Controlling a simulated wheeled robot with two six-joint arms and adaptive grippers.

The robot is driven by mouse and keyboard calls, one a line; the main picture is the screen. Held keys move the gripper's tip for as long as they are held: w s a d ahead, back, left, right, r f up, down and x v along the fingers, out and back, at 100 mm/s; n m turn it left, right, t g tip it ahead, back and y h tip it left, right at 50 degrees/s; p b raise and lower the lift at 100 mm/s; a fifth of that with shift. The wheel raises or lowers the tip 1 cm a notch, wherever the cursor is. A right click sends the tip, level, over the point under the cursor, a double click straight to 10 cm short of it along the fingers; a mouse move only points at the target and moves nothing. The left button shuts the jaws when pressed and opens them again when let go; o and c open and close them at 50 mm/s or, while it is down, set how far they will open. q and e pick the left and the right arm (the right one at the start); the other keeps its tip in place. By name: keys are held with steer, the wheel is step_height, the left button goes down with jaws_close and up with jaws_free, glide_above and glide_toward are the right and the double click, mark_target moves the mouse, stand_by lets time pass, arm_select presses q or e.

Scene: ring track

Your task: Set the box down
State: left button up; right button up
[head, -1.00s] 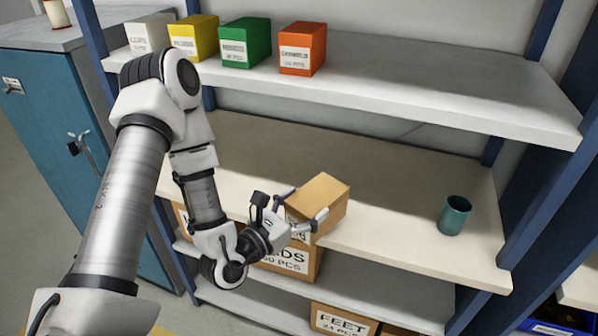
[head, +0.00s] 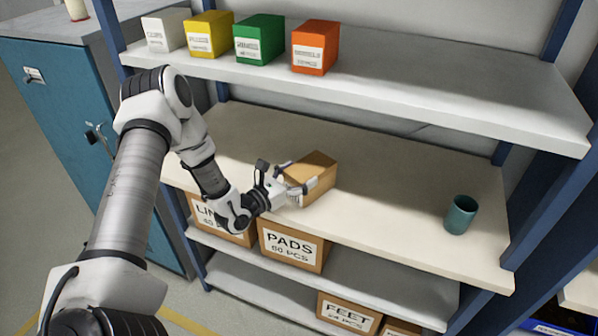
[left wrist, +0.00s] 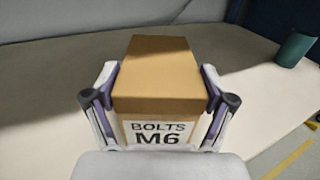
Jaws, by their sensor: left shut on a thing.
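The box (head: 318,168) is brown cardboard. In the left wrist view the box (left wrist: 160,75) fills the middle, and its front label reads BOLTS M6. My left gripper (head: 302,186) is shut on the box, with one finger on each side of it; the gripper (left wrist: 157,95) also shows in the left wrist view. The box is over the front part of the middle shelf (head: 400,190). I cannot tell whether its underside touches the shelf. My right gripper is not in view.
A teal cup (head: 460,214) stands on the middle shelf to the right. White, yellow, green and orange boxes (head: 315,47) stand on the upper shelf. Labelled cartons, one reading PADS (head: 291,246), sit below. The middle shelf is clear between box and cup.

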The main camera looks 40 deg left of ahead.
arm_select(q)
steer(key=shift+s+f+b, duration=0.1)
steer(key=shift+b, duration=0.2)
steer(key=o, duration=1.4)
steer(key=shift+d, duration=0.1)
